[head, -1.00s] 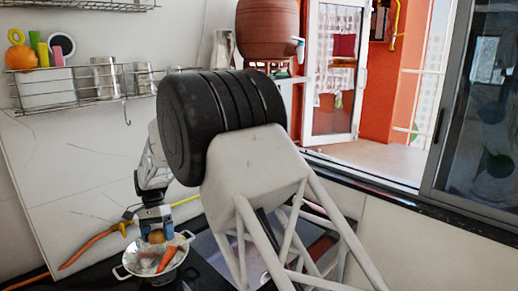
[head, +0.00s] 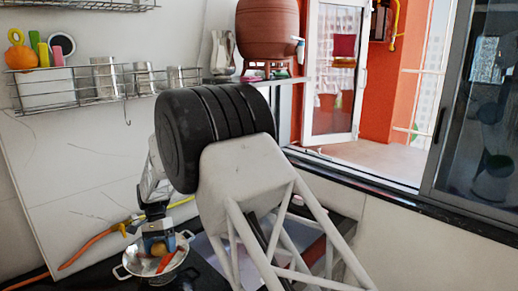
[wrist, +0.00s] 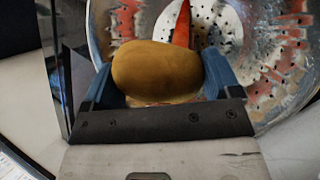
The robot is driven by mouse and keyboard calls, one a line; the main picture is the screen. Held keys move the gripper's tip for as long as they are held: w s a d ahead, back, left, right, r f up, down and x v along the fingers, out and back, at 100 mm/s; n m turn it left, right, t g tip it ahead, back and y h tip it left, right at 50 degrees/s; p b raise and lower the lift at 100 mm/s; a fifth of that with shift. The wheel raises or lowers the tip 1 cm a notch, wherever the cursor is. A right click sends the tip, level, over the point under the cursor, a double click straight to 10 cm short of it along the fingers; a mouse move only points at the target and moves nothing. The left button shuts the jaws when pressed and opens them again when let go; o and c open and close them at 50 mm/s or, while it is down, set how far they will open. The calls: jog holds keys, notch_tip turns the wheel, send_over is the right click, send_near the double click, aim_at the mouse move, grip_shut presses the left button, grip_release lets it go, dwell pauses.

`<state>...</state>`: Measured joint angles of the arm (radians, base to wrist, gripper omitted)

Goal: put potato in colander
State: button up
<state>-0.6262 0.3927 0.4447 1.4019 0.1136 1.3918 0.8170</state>
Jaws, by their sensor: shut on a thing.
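My gripper (head: 158,247) is shut on the potato (wrist: 157,70), a brown oval held between its blue fingers. The potato also shows small in the head view (head: 158,249). The metal colander (wrist: 290,113) lies just beyond and below the potato in the wrist view. In the head view the colander (head: 131,262) is at the lower left, and the potato is over it. I cannot tell whether the potato touches it. An orange carrot (wrist: 182,24) lies inside the colander, partly hidden by the potato. It also shows in the head view (head: 166,262).
A dark counter (head: 90,278) surrounds the colander. Orange and yellow-handled tools (head: 95,242) lean at the wall on the left. A wire shelf (head: 60,98) with tins hangs above. A clay pot (head: 266,30) stands on a ledge at the back.

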jog(key=o, duration=0.8)
jog(key=shift+r, duration=0.1)
jog(key=v, duration=0.7)
jog(key=shift+r, duration=0.3)
jog(key=shift+w, duration=0.1)
